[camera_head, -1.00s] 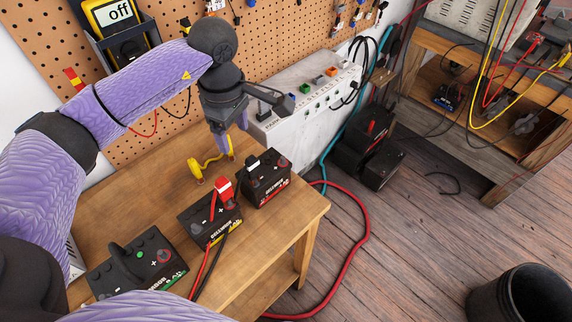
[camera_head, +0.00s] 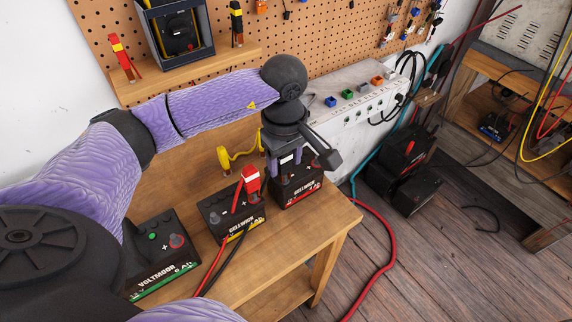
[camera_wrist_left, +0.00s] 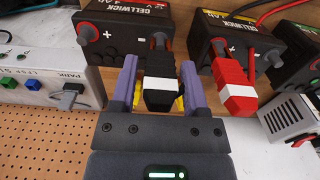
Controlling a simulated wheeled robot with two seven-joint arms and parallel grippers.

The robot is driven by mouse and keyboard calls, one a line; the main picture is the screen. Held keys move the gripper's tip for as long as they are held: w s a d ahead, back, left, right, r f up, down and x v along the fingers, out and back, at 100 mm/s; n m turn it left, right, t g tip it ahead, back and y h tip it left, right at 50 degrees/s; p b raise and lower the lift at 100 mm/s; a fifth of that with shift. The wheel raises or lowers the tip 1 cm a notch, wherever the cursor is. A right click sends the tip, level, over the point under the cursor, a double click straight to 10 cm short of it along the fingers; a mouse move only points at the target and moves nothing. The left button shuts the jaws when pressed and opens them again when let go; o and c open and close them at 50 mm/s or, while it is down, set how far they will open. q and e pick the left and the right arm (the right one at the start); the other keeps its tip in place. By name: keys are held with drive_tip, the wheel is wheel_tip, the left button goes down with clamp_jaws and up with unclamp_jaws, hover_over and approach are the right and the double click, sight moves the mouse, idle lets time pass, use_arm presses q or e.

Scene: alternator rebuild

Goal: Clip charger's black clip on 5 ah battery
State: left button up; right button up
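Three black batteries stand in a row on the bench: green-striped (camera_head: 160,262), yellow-striped (camera_head: 232,214) and red-striped (camera_head: 300,190). Their amp-hour figures are too small to read surely. A black clip with a white band (camera_wrist_left: 160,85) sits at the dark terminal of the red-striped battery, which also shows in the left wrist view (camera_wrist_left: 118,28). A red clip (camera_head: 250,181) sits on the yellow-striped battery. My left gripper (camera_head: 284,168) is open around the black clip, its fingers on either side with gaps (camera_wrist_left: 156,88). My right gripper is not in view.
A yellow lead (camera_head: 224,158) lies behind the batteries. A white power strip unit (camera_head: 345,100) stands at the bench's right rear, against the pegboard (camera_head: 330,25). Red and black cables (camera_head: 218,265) cross the front edge. Bare bench top lies in front (camera_head: 275,245).

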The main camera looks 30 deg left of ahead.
use_arm(q)
drive_tip(key=c, duration=0.6)
wheel_tip(320, 180, up, 4)
drive_tip(key=p, duration=0.3)
drive_tip(key=shift+r, duration=0.15)
